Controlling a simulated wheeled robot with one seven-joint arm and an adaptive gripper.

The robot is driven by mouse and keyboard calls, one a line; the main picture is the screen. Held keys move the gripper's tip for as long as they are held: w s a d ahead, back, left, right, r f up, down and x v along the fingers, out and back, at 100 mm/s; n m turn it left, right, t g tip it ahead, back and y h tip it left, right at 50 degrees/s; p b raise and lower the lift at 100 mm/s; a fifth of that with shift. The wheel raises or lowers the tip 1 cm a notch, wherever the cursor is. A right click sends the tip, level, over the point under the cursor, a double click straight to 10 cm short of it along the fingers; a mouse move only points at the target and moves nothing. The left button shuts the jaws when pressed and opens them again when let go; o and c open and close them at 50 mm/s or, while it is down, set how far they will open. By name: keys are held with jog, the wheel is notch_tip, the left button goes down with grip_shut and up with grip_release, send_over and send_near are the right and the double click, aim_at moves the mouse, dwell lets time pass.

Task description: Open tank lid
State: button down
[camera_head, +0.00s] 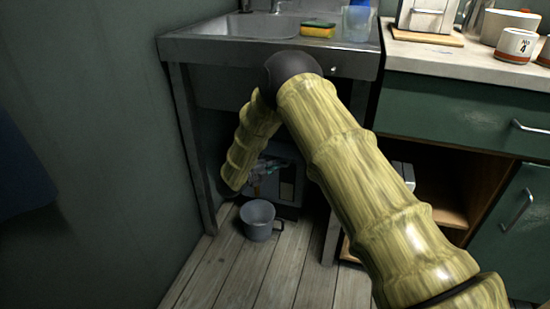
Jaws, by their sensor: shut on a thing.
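A dark grey box-like tank (287,187) stands on the floor under the sink, partly hidden by my arm and the mug. My gripper (268,168) is small in the view, at the upper front of the tank, with my forearm coming down to its left. It appears shut on the tank's lid. The lid's outline is too dark and small to make out, so I cannot tell how far it is raised.
A grey mug (258,222) stands on the plank floor in front of the tank. The metal sink (245,28) is above, with a leg on each side. A green cabinet (470,115) with an open shelf is at right. The floor in front is clear.

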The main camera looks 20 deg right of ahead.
jog(key=shift+s+a+p, duration=0.5)
jog(key=shift+s+a, duration=0.2)
jog(key=shift+s, duration=0.25)
jog(key=shift+s+a+p, duration=0.45)
jog(key=shift+s+a, duration=0.2)
jog(key=shift+s, duration=0.3)
jog(key=c, duration=1.5)
grip_release()
jog(key=v, duration=1.2)
